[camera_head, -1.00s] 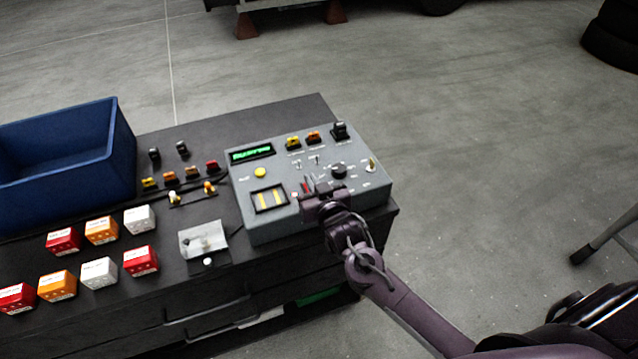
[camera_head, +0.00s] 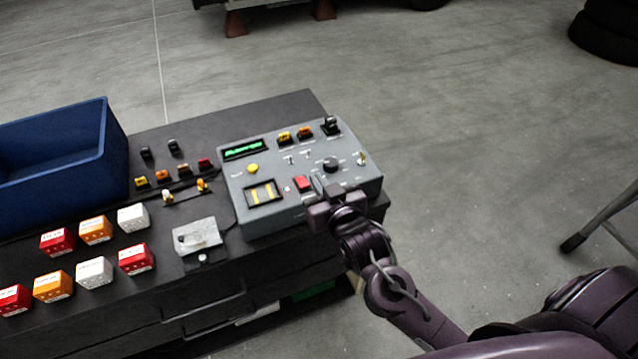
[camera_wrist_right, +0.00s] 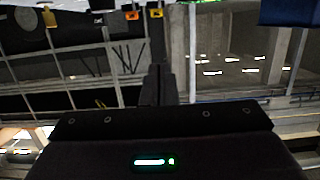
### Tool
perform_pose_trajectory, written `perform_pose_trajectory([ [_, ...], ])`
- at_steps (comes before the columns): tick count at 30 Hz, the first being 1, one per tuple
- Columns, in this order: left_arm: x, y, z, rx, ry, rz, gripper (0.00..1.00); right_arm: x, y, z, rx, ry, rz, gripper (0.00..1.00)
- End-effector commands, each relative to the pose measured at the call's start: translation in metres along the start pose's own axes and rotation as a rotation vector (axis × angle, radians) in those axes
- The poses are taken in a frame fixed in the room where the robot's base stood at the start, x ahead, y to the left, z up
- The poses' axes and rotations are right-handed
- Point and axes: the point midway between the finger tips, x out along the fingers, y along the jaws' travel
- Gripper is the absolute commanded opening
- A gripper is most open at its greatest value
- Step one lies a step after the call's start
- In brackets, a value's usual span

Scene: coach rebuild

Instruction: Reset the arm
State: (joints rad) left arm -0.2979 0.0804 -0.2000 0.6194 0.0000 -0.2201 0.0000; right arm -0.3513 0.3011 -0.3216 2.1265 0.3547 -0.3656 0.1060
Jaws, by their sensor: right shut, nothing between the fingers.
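My right gripper (camera_head: 322,186) is shut and empty. In the head view it is at the front edge of a grey control box (camera_head: 292,217), close to a red button (camera_head: 303,183). I cannot tell whether it touches the box. In the right wrist view its fingers (camera_wrist_right: 158,82) show as one dark closed shape in the middle. The box carries a green lit display (camera_head: 244,149), a yellow button (camera_head: 253,168), a black knob (camera_head: 331,165) and a yellow-striped panel (camera_head: 262,193). My left gripper is not in view.
The box stands on a dark workbench (camera_head: 270,110). A blue bin (camera_head: 60,150) is at the left. A stool leg (camera_head: 590,228) stands at right; open floor lies beyond.

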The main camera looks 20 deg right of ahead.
Motion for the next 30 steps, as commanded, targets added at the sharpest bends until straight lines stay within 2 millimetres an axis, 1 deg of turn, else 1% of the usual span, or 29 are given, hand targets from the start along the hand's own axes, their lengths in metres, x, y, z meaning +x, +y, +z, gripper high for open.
perform_pose_trajectory([
  [13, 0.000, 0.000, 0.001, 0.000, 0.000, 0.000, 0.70, 0.000, 0.000, 0.001, 0.000, -0.005, 0.000, 0.00],
  [17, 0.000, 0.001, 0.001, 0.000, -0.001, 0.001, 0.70, -0.006, -0.002, 0.011, 0.004, -0.089, -0.005, 0.00],
  [20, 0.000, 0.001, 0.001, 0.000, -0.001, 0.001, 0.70, -0.022, -0.004, 0.029, 0.003, -0.244, -0.017, 0.00],
  [24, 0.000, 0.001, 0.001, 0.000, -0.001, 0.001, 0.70, -0.058, -0.005, 0.057, -0.018, -0.506, -0.040, 0.00],
  [27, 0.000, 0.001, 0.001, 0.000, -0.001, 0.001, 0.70, -0.082, -0.004, 0.071, -0.037, -0.647, -0.053, 0.00],
  [30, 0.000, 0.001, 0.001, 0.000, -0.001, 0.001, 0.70, -0.104, -0.003, 0.080, -0.055, -0.760, -0.062, 0.00],
])
